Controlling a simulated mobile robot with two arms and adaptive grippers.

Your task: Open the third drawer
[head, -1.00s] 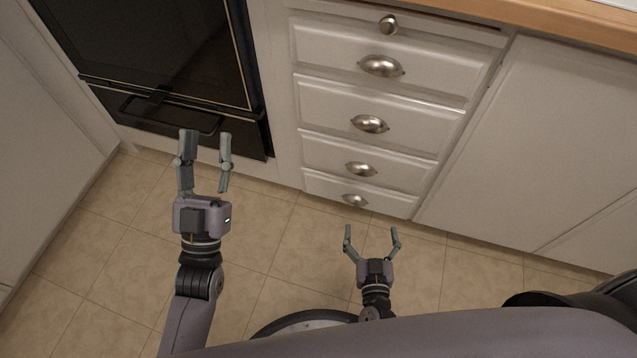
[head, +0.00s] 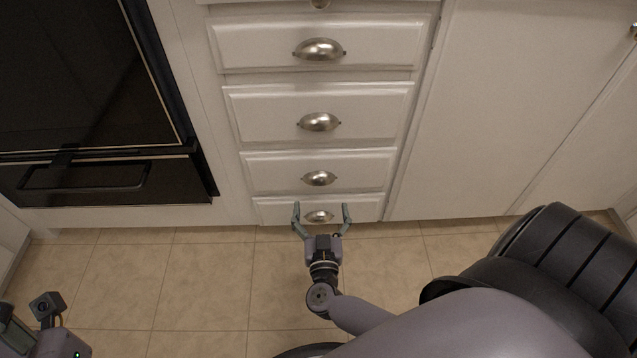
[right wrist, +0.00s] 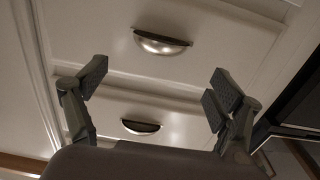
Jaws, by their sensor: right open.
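A white drawer stack has cup pulls on several drawers, all closed. Counting the cup-pull drawers from the top, the third drawer (head: 270,172) has a silver cup pull (head: 319,178). Above it is a taller drawer with its own pull (head: 319,122); below is the lowest drawer (head: 367,209). My right gripper (head: 321,207) is open and empty, its fingers overlapping the lowest drawer in the head view. In the right wrist view, the open fingers (right wrist: 157,88) frame drawer fronts, with one pull (right wrist: 162,42) and another (right wrist: 140,126) visible. My left gripper (head: 50,340) is cut off at the lower left.
A black oven (head: 80,80) with a bar handle (head: 82,180) is left of the drawers. A closed white cabinet door (head: 500,110) is to the right. Tiled floor (head: 200,280) lies clear in front of the drawers.

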